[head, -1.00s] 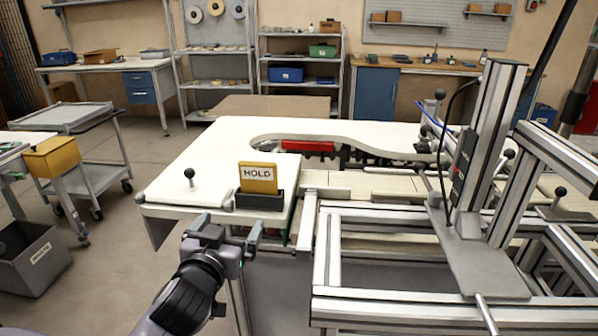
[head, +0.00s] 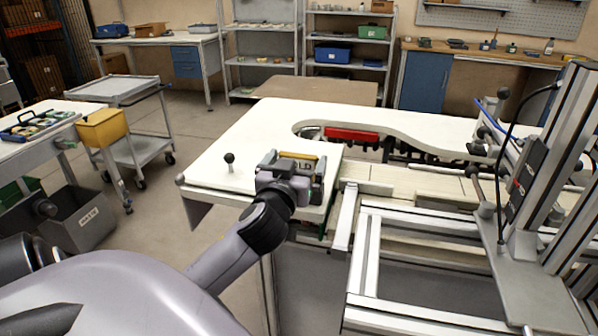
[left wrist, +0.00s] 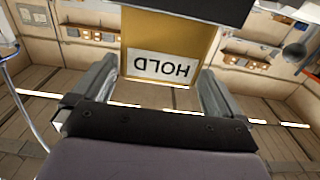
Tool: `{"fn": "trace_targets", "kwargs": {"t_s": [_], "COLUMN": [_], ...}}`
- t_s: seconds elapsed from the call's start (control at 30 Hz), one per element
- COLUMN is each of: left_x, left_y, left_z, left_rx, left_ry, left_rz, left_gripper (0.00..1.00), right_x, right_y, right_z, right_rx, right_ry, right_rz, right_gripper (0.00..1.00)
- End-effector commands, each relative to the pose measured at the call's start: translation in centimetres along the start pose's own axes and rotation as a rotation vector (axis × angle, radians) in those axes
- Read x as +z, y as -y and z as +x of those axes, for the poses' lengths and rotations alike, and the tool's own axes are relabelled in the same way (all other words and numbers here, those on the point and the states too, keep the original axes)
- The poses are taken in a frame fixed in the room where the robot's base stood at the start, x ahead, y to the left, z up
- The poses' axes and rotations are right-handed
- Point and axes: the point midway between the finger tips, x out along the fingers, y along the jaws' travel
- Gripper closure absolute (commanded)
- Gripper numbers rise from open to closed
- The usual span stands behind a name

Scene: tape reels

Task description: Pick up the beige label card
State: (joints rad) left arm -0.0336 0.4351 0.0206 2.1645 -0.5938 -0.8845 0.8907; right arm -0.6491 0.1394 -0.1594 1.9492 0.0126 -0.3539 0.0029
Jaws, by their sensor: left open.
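In the left wrist view the card (left wrist: 165,32) appears upside down, between the two fingers of my left gripper (left wrist: 158,72). The fingers are open, with a visible gap on each side of the card. A dark block (left wrist: 190,7), which looks like the card's holder, crosses the top of that view. My right gripper is not in view.
A black-knobbed post (head: 230,172) stands on the white table (head: 240,140) left of my gripper. An aluminium frame (head: 367,250) lies to the right. A red part (head: 352,135) sits in the table's cutout.

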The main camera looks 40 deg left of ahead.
Motion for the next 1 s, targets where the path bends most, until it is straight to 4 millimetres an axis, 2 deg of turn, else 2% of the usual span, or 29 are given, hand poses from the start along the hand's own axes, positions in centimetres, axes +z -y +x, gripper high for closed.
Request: {"fn": "trace_targets", "kwargs": {"t_s": [0.17,0.43,0.47,0.53,0.57,0.87,1.0], "left_x": [-0.1,0.0,0.0,0.0,0.0,-0.1,-0.8], "left_y": [0.0,0.0,0.0,0.0,0.0,0.0,0.0], "left_z": [1.6,1.8,1.8,1.8,1.8,1.8,1.8], "left_rx": [0.001,0.001,0.001,0.001,0.001,0.001,0.000], "left_ry": [0.000,0.000,0.000,0.000,0.001,0.000,-0.001], "left_rz": [0.000,0.000,0.000,0.000,0.000,0.000,-0.001], "left_gripper": [0.00,0.00,0.06,0.29,0.35,0.35,0.35], "right_x": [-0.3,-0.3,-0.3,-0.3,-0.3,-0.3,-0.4], "right_y": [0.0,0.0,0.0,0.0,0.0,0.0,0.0], "right_z": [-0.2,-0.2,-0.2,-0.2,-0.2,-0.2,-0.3], "right_rx": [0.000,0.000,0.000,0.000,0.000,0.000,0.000], "right_ry": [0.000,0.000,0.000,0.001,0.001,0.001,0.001], "right_rz": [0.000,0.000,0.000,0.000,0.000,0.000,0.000], "right_gripper": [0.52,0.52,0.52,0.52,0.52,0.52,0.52]}}
